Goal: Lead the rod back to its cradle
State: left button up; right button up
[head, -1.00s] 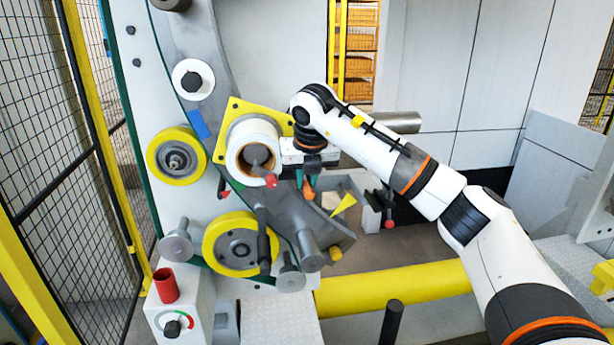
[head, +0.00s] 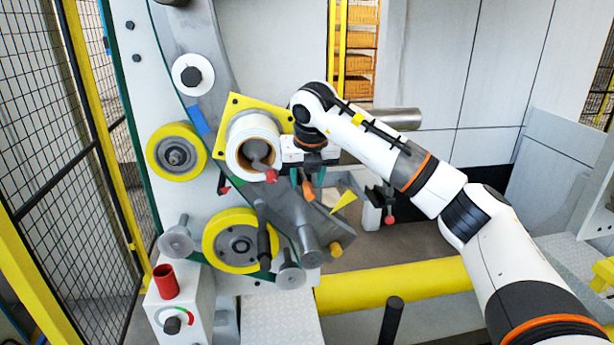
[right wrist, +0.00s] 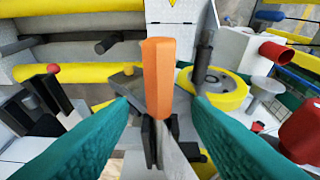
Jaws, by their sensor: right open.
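An orange block-like end, which I take for the rod's handle (head: 308,191), shows below my right gripper in the head view. In the right wrist view the orange handle (right wrist: 157,78) stands between the two teal fingers, with a grey stem below it. A black two-pronged holder (right wrist: 149,138), perhaps the cradle, flanks the stem; I cannot tell if the rod is fully seated. My right gripper (head: 308,177) is open, and it also shows in the wrist view (right wrist: 161,100) with gaps on both sides of the handle. My left gripper is out of view.
A white roll (head: 252,133) on a yellow plate is close left of the gripper. Yellow wheels (head: 177,154) and grey pegs (head: 290,275) stand out from the machine. A yellow beam (head: 400,284) runs across below. A mesh fence (head: 60,150) closes the left side.

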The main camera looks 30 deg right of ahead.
jog(key=shift+s+a+r+b, duration=0.1)
jog(key=shift+s+r+b, duration=0.1)
jog(key=shift+r+b, duration=0.25)
jog(key=b+v, duration=0.2)
jog(key=v, duration=0.9)
jog(key=shift+b, duration=0.4)
jog(key=shift+s, duration=0.1)
